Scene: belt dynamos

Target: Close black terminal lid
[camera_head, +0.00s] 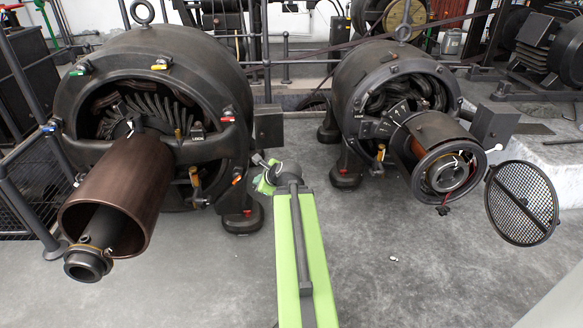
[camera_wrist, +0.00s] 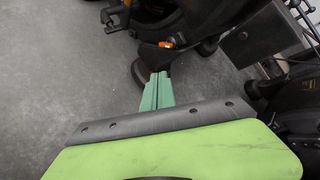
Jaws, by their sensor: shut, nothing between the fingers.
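A dark terminal box (camera_head: 268,127) sits on the right side of the left dynamo (camera_head: 165,75). Another dark box (camera_head: 494,125) sits on the right side of the right dynamo (camera_head: 400,75). I cannot make out which surface is the black lid, or how far open it stands. A dark box face also shows in the wrist view (camera_wrist: 245,38) at the upper right. My gripper (camera_head: 264,176) is low between the two dynamos, in front of and below the left one's box, apart from both boxes. In the wrist view its green fingers (camera_wrist: 157,90) are together and empty.
A copper-coloured cylinder (camera_head: 122,190) juts forward from the left dynamo. A round mesh cover (camera_head: 521,203) hangs open at the right dynamo's front. Dark feet (camera_head: 243,219) stand near my gripper.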

